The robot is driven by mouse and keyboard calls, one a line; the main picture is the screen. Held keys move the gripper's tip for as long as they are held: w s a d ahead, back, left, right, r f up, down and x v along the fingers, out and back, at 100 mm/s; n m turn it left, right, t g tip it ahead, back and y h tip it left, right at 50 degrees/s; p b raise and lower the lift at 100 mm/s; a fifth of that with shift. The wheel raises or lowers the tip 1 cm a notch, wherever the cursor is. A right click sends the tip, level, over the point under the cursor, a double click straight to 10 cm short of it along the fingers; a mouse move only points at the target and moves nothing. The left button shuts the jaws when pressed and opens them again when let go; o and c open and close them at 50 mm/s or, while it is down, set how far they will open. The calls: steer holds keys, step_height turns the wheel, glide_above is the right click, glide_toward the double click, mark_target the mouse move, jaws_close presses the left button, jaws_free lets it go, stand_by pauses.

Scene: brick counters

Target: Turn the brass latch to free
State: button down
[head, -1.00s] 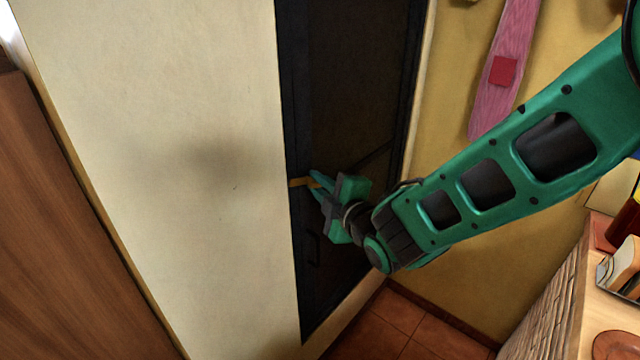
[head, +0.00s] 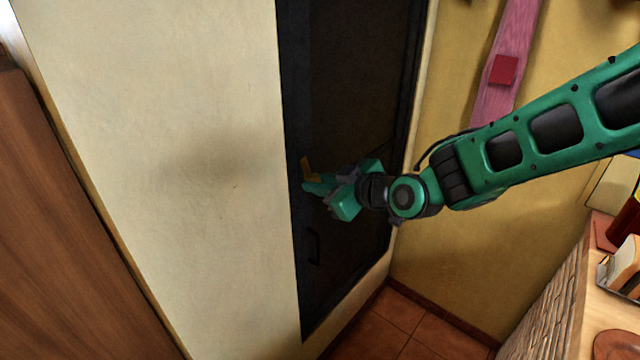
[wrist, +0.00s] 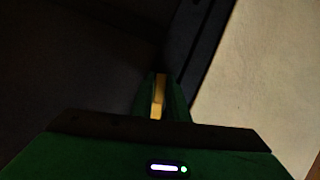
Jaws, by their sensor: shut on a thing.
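The brass latch (head: 307,167) is on the left side of the dark door (head: 350,90). In the head view it stands tilted steeply up from my fingertips. My gripper (head: 310,185) is at the latch with its fingers closed on it. In the wrist view the brass latch (wrist: 159,92) shows as a narrow strip between the two green fingers of my gripper (wrist: 160,100). The fingers hide part of the latch.
A dark door handle (head: 314,247) sits below the latch. A cream wall (head: 160,150) borders the door on the left. A counter (head: 570,320) with several items stands at the lower right. Tiled floor (head: 400,330) is clear below the door.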

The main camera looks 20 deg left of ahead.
steer(key=shift+a+r+m+g+y, duration=0.1)
steer(key=shift+r+m+g+y, duration=0.25)
steer(key=shift+m+g, duration=0.45)
steer(key=shift+w+m, duration=0.1)
steer(key=shift+m, duration=0.2)
steer(key=c, duration=1.8)
jaws_free()
steer(key=shift+f, duration=0.15)
steer(key=shift+f, duration=0.1)
steer(key=shift+s, duration=0.2)
